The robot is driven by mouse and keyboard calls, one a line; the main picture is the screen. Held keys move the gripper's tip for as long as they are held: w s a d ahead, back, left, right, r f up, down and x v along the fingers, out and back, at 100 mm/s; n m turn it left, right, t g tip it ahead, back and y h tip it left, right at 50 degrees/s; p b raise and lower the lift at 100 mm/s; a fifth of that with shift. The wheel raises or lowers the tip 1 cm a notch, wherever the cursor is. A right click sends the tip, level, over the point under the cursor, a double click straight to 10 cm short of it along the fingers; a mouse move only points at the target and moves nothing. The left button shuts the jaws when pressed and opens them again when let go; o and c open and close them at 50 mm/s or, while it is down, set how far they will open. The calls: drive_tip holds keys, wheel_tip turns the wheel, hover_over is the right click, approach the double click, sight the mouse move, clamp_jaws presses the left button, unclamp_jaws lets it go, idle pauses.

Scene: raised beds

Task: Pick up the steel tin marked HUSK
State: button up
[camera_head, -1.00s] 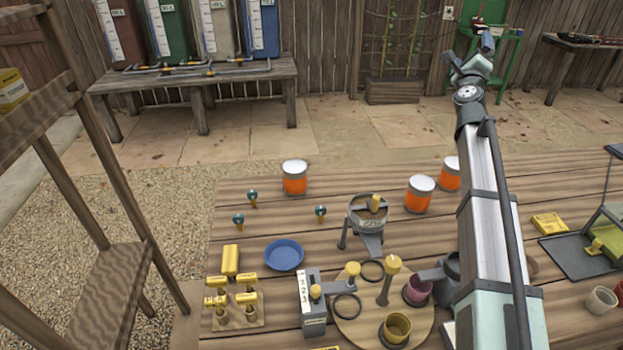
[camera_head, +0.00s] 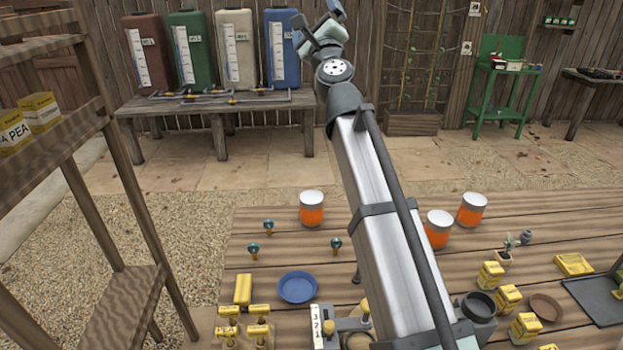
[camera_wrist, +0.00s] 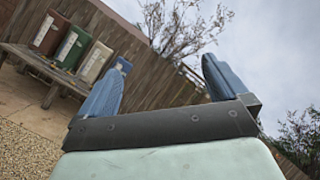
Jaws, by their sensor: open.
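No mark HUSK can be read in either view, so I cannot tell which thing is that tin. My gripper (camera_head: 317,22) is raised high, beyond and above the table, in front of the water tanks. In the wrist view my gripper (camera_wrist: 165,64) has its two blue fingers wide apart, with nothing between them. My arm hides the middle of the table.
A blue dish (camera_head: 297,287) and a yellow block (camera_head: 243,289) lie at the table's left. Several yellow boxes (camera_head: 490,275) and a dark tray (camera_head: 604,300) are at the right. A wooden shelf (camera_head: 110,110) stands on the left.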

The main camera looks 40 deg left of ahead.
drive_tip(key=s+a+f+n+g+y, duration=0.2)
drive_tip(key=s+a+f+n+g, duration=0.1)
drive_tip(key=s+a+n+g, duration=0.5)
drive_tip(key=w+a+f+n+g+h, duration=0.2)
drive_tip(key=w+a+f+n+g, duration=0.15)
drive_tip(key=a+f+n, duration=0.35)
drive_tip(key=n+g+h, duration=0.3)
drive_tip(key=n+h, duration=1.1)
drive_tip(key=h, duration=0.4)
hover_over(310, 196)
wheel_tip(310, 196, down, 34)
drive_tip(key=shift+a+r, duration=0.15)
drive_tip(key=shift+r, duration=0.05)
drive_tip(key=shift+f, duration=0.3)
wheel_tip(310, 196, down, 8)
drive_tip(key=shift+r, duration=0.2)
drive_tip(key=shift+w+d+f, duration=0.1)
drive_tip(key=shift+d+f, duration=0.1)
drive_tip(key=shift+f, duration=1.15)
drive_tip(key=shift+d+f, duration=0.2)
drive_tip(key=shift+f, duration=1.1)
